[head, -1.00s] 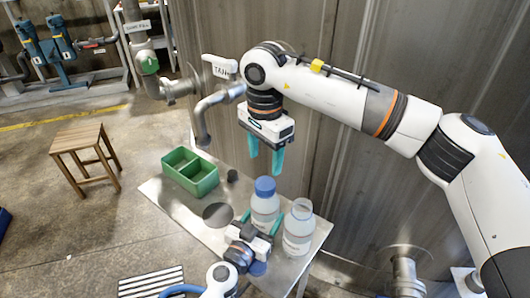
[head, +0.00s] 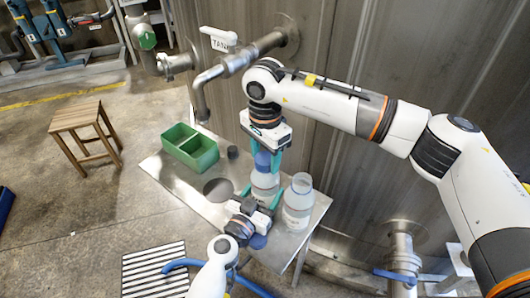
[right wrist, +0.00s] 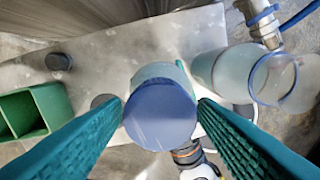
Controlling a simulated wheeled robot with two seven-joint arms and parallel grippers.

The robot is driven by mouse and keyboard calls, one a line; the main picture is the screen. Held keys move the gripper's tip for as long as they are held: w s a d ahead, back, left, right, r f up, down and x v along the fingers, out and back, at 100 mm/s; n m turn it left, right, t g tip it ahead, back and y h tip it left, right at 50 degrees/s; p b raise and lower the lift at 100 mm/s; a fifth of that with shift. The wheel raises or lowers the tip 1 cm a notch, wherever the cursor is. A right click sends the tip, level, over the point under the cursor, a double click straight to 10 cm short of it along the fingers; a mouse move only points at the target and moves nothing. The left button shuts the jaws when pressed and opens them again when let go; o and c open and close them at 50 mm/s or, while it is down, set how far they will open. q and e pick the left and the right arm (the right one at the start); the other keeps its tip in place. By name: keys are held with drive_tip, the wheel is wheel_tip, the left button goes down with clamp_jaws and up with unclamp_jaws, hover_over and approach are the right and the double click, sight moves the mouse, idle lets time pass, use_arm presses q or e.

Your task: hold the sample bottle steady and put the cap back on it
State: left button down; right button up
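The sample bottle (head: 265,182) stands upright on the metal table with a blue cap (head: 263,159) at its mouth. My left gripper (head: 262,192) has its teal fingers around the bottle's body from the front and looks shut on it. My right gripper (head: 267,158) points down over the bottle. In the right wrist view the cap (right wrist: 160,112) lies between the right fingers, one on each side, at most a thin gap apart. I cannot tell whether the cap is seated; the neck is hidden.
An uncapped clear bottle (head: 298,200) stands close on the right. A green divided tray (head: 190,150) and a small dark object (head: 233,152) are at the left of the table (head: 285,240). A pipe with a tank label (head: 215,75) hangs behind. A wooden stool (head: 85,130) stands left.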

drive_tip(key=c, duration=0.8)
drive_tip(key=m, duration=0.3)
drive_tip(key=shift+m, duration=0.3)
drive_tip(key=m, duration=0.5)
drive_tip(key=o, duration=1.2)
wheel_tip(320, 180, up, 12)
drive_tip(key=shift+r, duration=0.1)
